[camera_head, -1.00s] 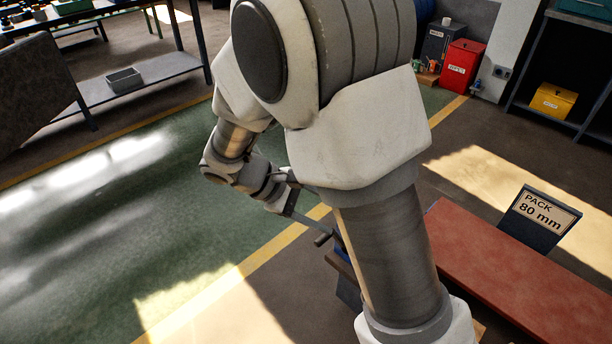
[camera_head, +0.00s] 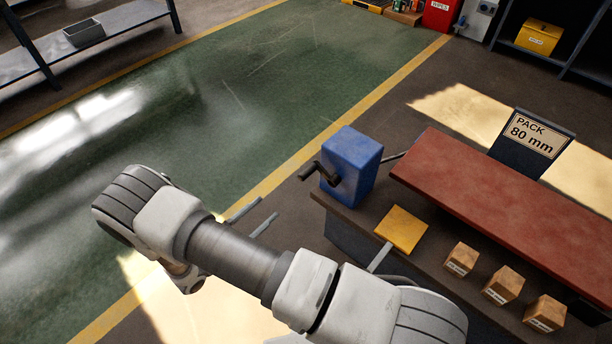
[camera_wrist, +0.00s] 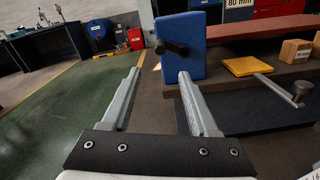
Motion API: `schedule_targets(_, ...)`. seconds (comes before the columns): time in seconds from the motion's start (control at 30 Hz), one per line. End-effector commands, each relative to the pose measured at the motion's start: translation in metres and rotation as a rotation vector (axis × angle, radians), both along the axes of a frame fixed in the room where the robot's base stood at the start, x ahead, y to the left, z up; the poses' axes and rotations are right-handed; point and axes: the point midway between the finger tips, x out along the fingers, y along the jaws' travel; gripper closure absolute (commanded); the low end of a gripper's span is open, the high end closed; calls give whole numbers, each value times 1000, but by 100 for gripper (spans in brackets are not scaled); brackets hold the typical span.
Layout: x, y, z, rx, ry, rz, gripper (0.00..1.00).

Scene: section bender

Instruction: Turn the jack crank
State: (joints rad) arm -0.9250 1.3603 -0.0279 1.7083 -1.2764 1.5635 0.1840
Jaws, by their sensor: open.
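A blue box (camera_head: 351,168) stands on the left end of a dark bench, with a black crank (camera_head: 318,172) on its left side. In the wrist view the crank (camera_wrist: 172,47) is just beyond and above the right fingertip. My gripper (camera_head: 268,207) is open and empty, short of the crank and apart from it. It also shows in the wrist view (camera_wrist: 160,73), with both fingers pointing towards the box. A second grey crank arm with a knob (camera_wrist: 301,90) sticks out below the yellow plate (camera_head: 402,229). I cannot tell which crank is the jack's.
A long red slab (camera_head: 500,205) lies behind the box and plate. A sign (camera_head: 533,138) reading "PACK 80 mm" stands behind it. Several small wooden blocks (camera_head: 461,259) sit along the bench's front. The green floor (camera_head: 250,110) to the left is clear.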

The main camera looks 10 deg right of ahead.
Motion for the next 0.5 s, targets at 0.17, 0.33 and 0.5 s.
schedule_targets(0.17,11,-15,-2,-5,-2,1,40)
schedule_targets(0.33,31,-44,-2,-5,-1,-2,40)
schedule_targets(0.5,52,-74,-2,-4,-1,-2,40)
